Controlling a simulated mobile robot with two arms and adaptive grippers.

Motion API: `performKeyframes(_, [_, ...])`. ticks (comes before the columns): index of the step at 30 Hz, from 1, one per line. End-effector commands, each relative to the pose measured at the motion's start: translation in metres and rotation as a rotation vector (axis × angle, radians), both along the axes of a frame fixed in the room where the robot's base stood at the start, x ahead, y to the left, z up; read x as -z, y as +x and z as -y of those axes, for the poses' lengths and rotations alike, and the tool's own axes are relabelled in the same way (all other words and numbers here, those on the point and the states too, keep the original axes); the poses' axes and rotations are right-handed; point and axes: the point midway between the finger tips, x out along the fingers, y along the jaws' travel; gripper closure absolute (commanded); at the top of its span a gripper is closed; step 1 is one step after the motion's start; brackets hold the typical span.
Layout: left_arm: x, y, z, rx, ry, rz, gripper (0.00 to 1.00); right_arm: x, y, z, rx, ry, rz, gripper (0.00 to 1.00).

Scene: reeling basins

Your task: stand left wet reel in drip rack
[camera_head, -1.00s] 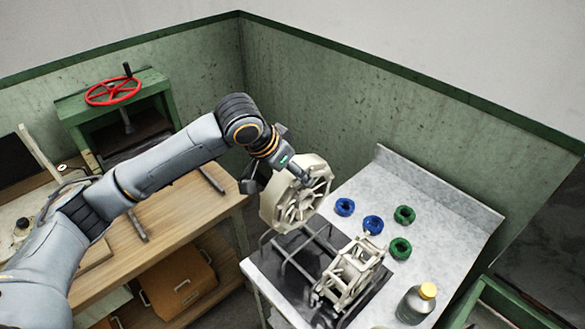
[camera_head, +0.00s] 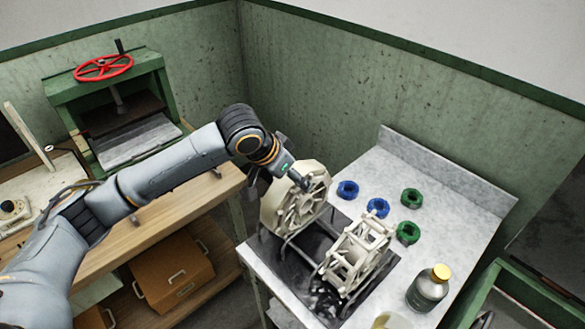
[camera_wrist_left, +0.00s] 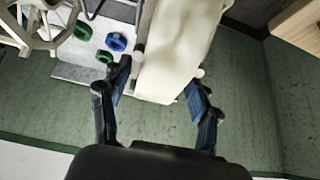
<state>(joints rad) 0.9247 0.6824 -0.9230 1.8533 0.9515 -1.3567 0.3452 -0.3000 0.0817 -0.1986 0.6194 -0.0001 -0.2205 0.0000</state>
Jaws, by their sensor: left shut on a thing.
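The left wet reel (camera_head: 303,203) is a cream spoked wheel with a broad rim. My left gripper (camera_head: 291,176) is shut on it; in the left wrist view my blue-padded fingers (camera_wrist_left: 163,92) lie on both sides of the cream rim (camera_wrist_left: 180,45). The reel is upright over the left part of the dark metal drip rack (camera_head: 287,246). I cannot tell whether its lower edge touches the rack. A second cream reel (camera_head: 357,255) stands to its right, over the same dark tray. My right gripper is not in view.
Blue and green rings (camera_head: 377,207) lie on the grey counter (camera_head: 455,210) to the right. A yellow-capped bottle (camera_head: 428,288) stands near the front right. A wooden bench (camera_head: 190,200) and a green press with a red wheel (camera_head: 103,68) are at left.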

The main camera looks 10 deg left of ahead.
Motion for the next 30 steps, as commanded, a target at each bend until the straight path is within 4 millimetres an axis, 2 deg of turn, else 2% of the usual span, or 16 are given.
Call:
performKeyframes(9, [0.003, 0.001, 0.0, -0.001, -0.002, 0.004, 0.76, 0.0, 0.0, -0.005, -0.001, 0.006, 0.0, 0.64])
performKeyframes(10, [0.003, 0.001, 0.0, -0.001, -0.002, 0.004, 0.36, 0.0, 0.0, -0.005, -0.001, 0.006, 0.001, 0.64])
performKeyframes(13, [0.003, 0.001, 0.0, 0.0, -0.002, 0.002, 0.16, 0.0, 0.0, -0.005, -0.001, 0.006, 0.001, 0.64])
performKeyframes(14, [0.003, 0.001, 0.0, 0.0, -0.002, 0.002, 0.12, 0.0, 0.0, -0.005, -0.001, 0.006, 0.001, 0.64])
performKeyframes(25, [0.003, -0.001, -0.001, -0.001, 0.0, 0.0, 0.12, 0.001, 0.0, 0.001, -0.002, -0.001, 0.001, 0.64])
performKeyframes(30, [-0.014, -0.009, -0.007, -0.001, 0.0, 0.003, 0.12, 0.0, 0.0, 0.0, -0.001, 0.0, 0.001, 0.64])
